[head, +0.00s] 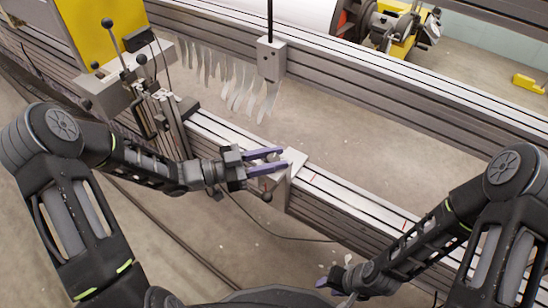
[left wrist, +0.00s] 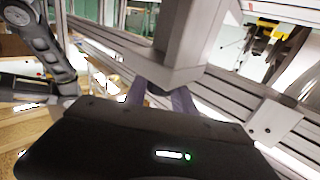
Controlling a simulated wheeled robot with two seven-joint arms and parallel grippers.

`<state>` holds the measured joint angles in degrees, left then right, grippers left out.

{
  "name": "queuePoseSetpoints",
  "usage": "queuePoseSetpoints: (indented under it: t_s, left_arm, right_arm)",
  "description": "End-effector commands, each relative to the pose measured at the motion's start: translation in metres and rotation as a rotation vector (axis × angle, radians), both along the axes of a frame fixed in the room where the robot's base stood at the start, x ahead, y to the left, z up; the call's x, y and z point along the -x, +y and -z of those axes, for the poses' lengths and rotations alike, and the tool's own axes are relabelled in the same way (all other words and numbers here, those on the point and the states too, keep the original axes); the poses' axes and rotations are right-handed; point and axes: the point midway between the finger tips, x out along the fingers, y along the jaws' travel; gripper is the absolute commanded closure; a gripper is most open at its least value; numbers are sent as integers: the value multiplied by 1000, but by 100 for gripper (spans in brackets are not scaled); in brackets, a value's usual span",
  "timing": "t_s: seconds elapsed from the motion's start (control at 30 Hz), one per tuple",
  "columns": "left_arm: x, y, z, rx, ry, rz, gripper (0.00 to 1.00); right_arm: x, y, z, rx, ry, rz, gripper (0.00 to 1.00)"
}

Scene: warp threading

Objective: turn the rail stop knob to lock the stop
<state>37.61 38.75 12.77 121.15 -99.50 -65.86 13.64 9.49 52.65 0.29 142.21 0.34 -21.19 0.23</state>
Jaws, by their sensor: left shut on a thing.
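The rail stop (head: 297,162) is a pale grey block seated on the front rail (head: 340,193). A small dark ball knob (head: 266,197) on a short stem shows at its near left side, below my left gripper. My left gripper (head: 284,158) has its purple fingers on the stop's upper left part, with the ball knob apart from them. In the left wrist view, the fingers meet a large grey block (left wrist: 190,45); the exact contact is hidden. My right gripper (head: 334,284) is low in the head view, away from the stop; its finger gap is unclear.
A grey hanging block on a dark rod (head: 271,60) stands behind the stop, with pale strips beside it. A lever unit (head: 135,85) with several black ball handles is at the left. The rail right of the stop is clear.

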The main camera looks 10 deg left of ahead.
Motion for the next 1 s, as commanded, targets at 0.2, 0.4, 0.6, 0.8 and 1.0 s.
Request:
queuePoseSetpoints:
  t_s: [0.2, 0.4, 0.6, 0.8, 1.0]
  left_arm:
    - [0, 0, 0, 1, -3, 14, 100]
    - [-1, 0, 0, 0, -7, 152, 100]
    - [0, 0, 0, -1, -2, 256, 100]
    - [0, 0, 0, 0, 0, 256, 100]
    - [0, 0, 0, 0, 0, 256, 57]
  right_arm:
    - [0, 0, 0, 0, 0, 0, 64]
    - [0, 0, -1, 0, 1, 0, 64]
    - [0, 0, 0, 0, 0, 0, 64]
    - [0, 0, 0, 0, 0, 0, 64]
    - [0, 0, 0, 0, 0, 0, 64]
